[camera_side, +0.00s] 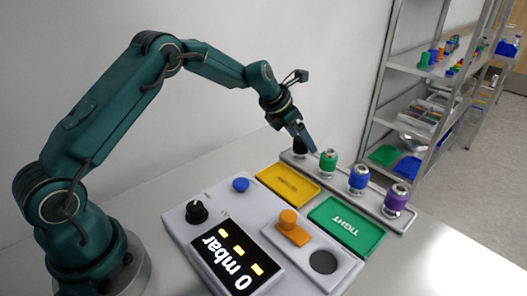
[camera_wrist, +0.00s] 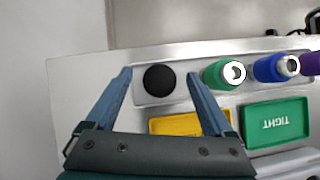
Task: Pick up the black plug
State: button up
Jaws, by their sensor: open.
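The black plug (camera_wrist: 159,80) shows in the wrist view as a round black top at the end of the grey rack. In the side view the black plug (camera_side: 299,146) is partly hidden behind my gripper's fingers. My gripper (camera_wrist: 160,74) is open, with one blue finger to each side of the black plug and a gap visible on both sides. In the side view my gripper (camera_side: 308,142) points down at the rack's far left end. I cannot tell the exact height of the fingertips against the plug.
Beside the black plug stand a green plug (camera_side: 328,161), a blue one (camera_side: 358,178) and a purple one (camera_side: 396,196) on the rack (camera_side: 376,208).

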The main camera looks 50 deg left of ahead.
jog(key=shift+w+f, duration=0.3)
jog(key=shift+f, duration=0.15)
grip_shut()
jog(key=shift+r, duration=0.15)
